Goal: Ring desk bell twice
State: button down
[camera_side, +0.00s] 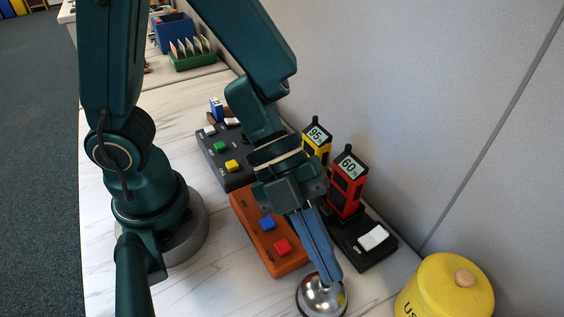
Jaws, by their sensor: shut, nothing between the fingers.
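The desk bell (312,300) is a shiny silver dome near the bottom of the side view, at the front of the work surface. My gripper (331,278) points down at it with its blue fingers together and nothing between them. The fingertips are at the upper right part of the dome and overlap it in the picture. I cannot tell whether they touch it or hover just above. The fingers hide part of the dome, and its button cannot be made out.
An orange box (259,238) with blue and red buttons stands behind the bell. A black switch base (376,252) with a red "60" device (346,186) is to the right. A yellow lidded jar (432,291) stands at lower right. A grey wall borders the right.

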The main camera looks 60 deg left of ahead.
notch_tip(320, 180, up, 5)
jog(key=shift+r, duration=0.1)
dwell(0.7)
dwell(0.6)
